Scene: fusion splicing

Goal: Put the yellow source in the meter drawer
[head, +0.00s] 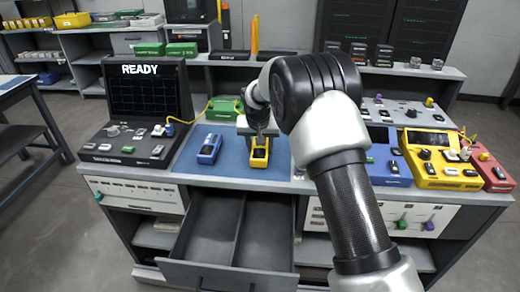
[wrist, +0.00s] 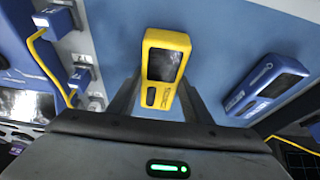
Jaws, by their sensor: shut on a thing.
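The yellow source (head: 259,157), a small yellow handheld box with a dark screen, is on or just above the blue mat (head: 226,162); I cannot tell which. My gripper (head: 258,138) is shut on it from above. In the wrist view, the yellow source (wrist: 165,68) sits between the two fingers of my gripper (wrist: 163,98). The meter drawer (head: 229,272) is pulled open below the bench front. It has a divider, and both compartments look empty. My arm covers part of the bench to the right.
A blue handheld meter (head: 209,148) lies on the mat left of the source. A black READY unit (head: 147,100) stands at the left. Yellow, blue and red devices (head: 437,158) crowd the right. A green box (head: 226,108) is behind.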

